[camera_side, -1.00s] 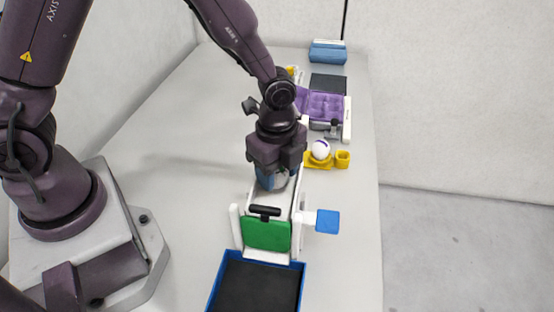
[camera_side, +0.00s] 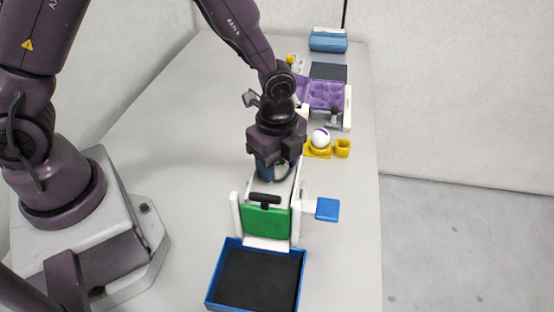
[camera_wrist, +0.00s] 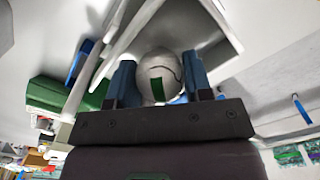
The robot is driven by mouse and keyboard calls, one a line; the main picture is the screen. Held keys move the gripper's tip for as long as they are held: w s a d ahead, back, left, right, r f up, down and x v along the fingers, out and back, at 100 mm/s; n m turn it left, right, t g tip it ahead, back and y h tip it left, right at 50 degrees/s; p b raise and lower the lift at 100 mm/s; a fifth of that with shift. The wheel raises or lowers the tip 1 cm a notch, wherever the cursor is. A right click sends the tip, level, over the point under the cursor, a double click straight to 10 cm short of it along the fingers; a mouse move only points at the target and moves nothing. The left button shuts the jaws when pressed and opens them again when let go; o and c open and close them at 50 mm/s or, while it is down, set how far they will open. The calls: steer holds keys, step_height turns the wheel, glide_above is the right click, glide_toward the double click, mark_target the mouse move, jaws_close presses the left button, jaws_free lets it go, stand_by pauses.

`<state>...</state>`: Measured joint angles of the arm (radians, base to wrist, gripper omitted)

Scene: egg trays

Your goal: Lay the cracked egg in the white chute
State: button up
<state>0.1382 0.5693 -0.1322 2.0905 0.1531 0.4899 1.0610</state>
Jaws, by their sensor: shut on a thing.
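My gripper (camera_side: 266,172) is over the upper part of the white chute (camera_side: 268,186), fingers pointing down. In the wrist view, the blue fingers of my gripper (camera_wrist: 160,80) are shut on a white egg (camera_wrist: 158,66) with a dark crack-like line and a green patch. In the side view the fingers hide this egg. The chute has a green gate (camera_side: 265,220) with a black handle at its near end. I cannot tell whether the egg touches the chute.
A blue tray with a dark lining (camera_side: 301,272) lies at the chute's near end. A blue paddle (camera_side: 327,209) sticks out to the right. Behind, a white egg with a purple mark (camera_side: 320,138) sits on a yellow holder (camera_side: 318,154). A purple egg tray (camera_side: 322,92) is farther back.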

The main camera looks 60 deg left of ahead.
steer(key=shift+f, duration=0.15)
steer(key=o, duration=0.7)
step_height(320, 180, up, 13)
stand_by(0.3)
